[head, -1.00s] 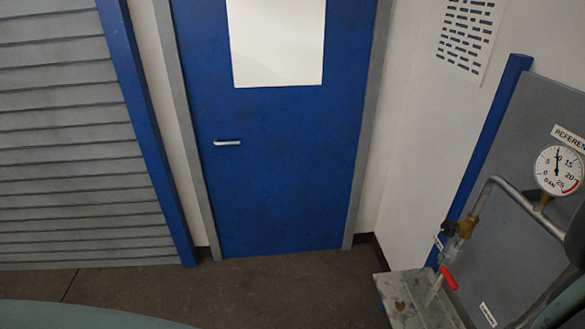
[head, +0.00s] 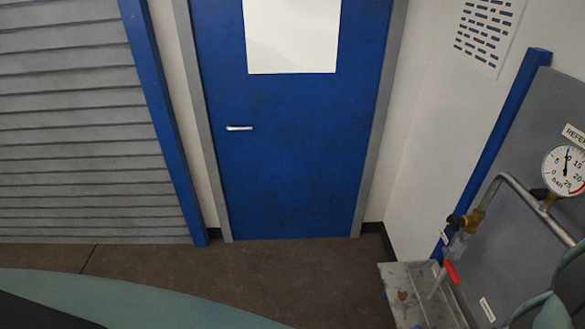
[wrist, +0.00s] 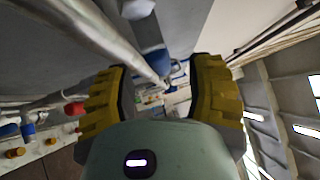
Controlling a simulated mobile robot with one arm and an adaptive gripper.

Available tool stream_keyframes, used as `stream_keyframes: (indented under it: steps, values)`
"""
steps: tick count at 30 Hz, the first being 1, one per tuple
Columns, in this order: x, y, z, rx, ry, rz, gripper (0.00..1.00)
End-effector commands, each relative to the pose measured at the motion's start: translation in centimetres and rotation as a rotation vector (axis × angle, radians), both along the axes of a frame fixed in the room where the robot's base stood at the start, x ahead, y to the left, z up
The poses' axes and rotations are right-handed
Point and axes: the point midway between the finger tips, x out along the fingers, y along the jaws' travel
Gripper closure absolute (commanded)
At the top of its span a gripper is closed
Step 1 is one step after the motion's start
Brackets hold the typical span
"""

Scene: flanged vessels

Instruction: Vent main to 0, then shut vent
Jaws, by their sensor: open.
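A gauge (head: 565,171) marked in bar, under a label starting "REFE", is at the right of the head view. Its needle points up near 10. A grey pipe (head: 520,187) runs from it to a brass valve (head: 464,222). A red lever (head: 451,272) is below the valve, above a grey metal tray (head: 393,274). The main vessel and a labelled vent cannot be made out. My gripper (wrist: 163,90) shows in the wrist view with its two yellow-padded fingers apart and nothing between them. In the head view the gripper is out of frame.
A blue door (head: 290,160) with a silver handle (head: 239,128) stands ahead. A grey slatted shutter (head: 80,130) is at the left. Dark floor (head: 250,270) in front of the door is clear. In the wrist view a large pipe (wrist: 85,28) passes close at upper left.

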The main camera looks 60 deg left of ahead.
Motion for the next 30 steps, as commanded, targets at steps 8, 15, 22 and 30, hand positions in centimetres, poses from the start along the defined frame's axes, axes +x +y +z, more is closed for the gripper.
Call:
stream_keyframes:
  steps: [8,15,22,30]
  values:
    - [0.6,-3.1,0.4,0.000,0.002,-0.003,0.46]
    - [0.7,-3.6,0.5,-0.001,0.000,-0.004,0.46]
    - [0.7,-3.6,0.5,-0.001,0.000,-0.003,0.46]
    - [0.7,-3.6,0.5,0.000,0.001,-0.003,0.74]
